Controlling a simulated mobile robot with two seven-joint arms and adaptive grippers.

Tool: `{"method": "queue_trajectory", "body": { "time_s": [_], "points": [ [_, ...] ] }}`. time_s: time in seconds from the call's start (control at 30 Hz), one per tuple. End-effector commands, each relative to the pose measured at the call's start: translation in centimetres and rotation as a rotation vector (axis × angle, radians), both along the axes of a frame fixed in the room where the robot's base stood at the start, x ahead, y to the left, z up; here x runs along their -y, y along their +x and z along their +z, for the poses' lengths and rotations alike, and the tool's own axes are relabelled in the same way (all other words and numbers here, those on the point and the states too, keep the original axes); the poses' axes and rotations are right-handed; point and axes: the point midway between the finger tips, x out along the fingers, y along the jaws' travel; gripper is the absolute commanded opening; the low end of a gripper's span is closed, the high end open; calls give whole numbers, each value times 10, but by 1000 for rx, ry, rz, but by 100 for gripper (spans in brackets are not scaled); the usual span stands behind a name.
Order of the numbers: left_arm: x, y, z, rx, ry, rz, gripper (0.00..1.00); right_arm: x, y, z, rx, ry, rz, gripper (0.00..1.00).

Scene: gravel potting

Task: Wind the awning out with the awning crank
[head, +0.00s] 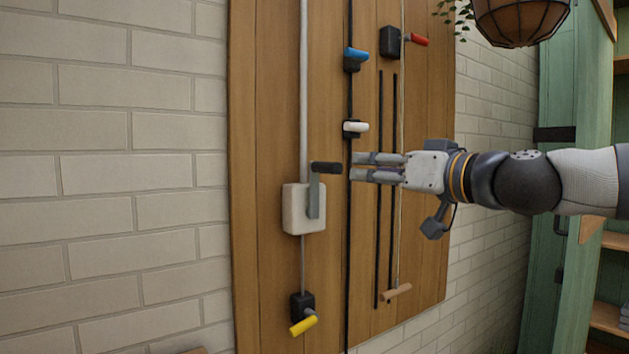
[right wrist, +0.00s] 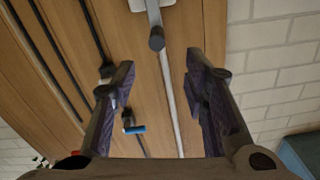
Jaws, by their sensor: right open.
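A pale box (head: 292,210) is fixed to the wooden board, with a grey crank arm (head: 314,198) pointing up from it. A black grip (head: 325,168) sticks out to the right from the arm's top end. My right gripper (head: 353,167) is open and comes in from the right, its fingertips just right of the grip's end, apart from it. In the right wrist view the grip (right wrist: 157,40) is seen nearly end-on, ahead of the gap between the two open fingers (right wrist: 157,78). The gap is empty. My left gripper is not in view.
The wooden board (head: 265,100) also carries a blue handle (head: 357,54), a white handle (head: 356,127), a red handle (head: 418,40), a yellow handle (head: 304,326) and a wooden bar (head: 397,292). Dark vertical rods run behind my fingers. A hanging planter (head: 520,20) is upper right.

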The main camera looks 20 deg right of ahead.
Motion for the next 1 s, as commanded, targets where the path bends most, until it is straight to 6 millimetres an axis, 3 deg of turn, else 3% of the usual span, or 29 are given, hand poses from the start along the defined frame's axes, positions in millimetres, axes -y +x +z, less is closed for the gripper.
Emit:
{"method": "queue_trajectory", "body": {
  "time_s": [0.23,0.33,0.5,0.87,0.9,1.0],
  "points": [
    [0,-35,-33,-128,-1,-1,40,-17,55,-21,-25,-4,0,40],
    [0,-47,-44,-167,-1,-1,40,-26,78,-20,-22,-4,0,40],
    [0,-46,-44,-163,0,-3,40,-37,103,-7,-9,-2,0,40],
    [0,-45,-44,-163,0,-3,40,-41,113,-3,-5,-2,1,40],
    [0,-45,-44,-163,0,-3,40,-41,114,-3,-5,-2,1,38],
    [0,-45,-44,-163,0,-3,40,-41,113,-3,-5,-2,0,16]
  ]
}}
